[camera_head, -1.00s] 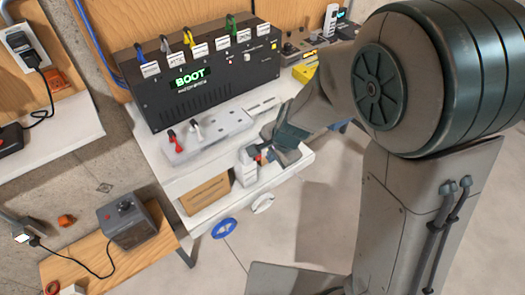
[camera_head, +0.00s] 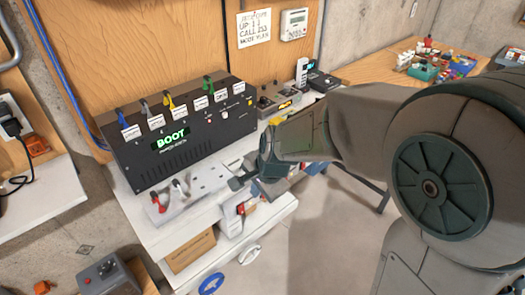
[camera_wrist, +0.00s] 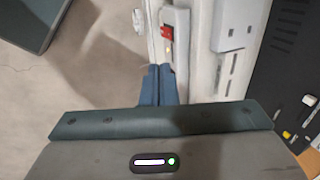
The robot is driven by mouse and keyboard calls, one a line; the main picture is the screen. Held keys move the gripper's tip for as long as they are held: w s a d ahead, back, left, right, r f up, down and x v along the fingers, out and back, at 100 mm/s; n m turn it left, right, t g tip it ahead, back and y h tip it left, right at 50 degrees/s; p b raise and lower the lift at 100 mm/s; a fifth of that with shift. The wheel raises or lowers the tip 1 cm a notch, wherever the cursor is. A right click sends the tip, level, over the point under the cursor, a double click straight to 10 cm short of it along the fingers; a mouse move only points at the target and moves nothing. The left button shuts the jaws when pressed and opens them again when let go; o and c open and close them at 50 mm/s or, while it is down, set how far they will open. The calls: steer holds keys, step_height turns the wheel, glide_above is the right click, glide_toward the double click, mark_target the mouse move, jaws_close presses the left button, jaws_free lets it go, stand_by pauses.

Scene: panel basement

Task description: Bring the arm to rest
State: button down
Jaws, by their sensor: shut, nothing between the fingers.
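My gripper (camera_head: 236,184) hangs over the front of the white bench (camera_head: 150,236) in the head view, at the right end of the light grey socket strip. In the wrist view its two blue-grey fingers (camera_wrist: 158,84) lie side by side, shut with nothing between them. Below them are the floor and the bench's front edge. My arm is bent, with its big round joint at the right of the head view.
A black box with a green BOOT display (camera_head: 180,135) and several coloured cables stands at the back of the bench. The grey strip (camera_head: 195,190) holds red and white plugs. A second table (camera_head: 385,66) with small items stands at back right. Floor (camera_head: 320,235) is clear in front.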

steer(key=s+d+r+n+h, duration=0.1)
steer(key=s+d+r+n, duration=0.1)
steer(key=d, duration=0.5)
steer(key=s+d+r+n+h, duration=0.1)
steer(key=s+d+r+n, duration=0.2)
steer(key=s+d, duration=0.3)
steer(key=s+d+r+n+h, duration=0.1)
steer(key=s+d+r+n, duration=0.2)
steer(key=s+d, duration=0.2)
steer(key=d, duration=0.2)
steer(key=shift+d+r+n+t, duration=0.25)
steer(key=shift+d+n+t, duration=0.05)
steer(key=shift+d+t, duration=0.1)
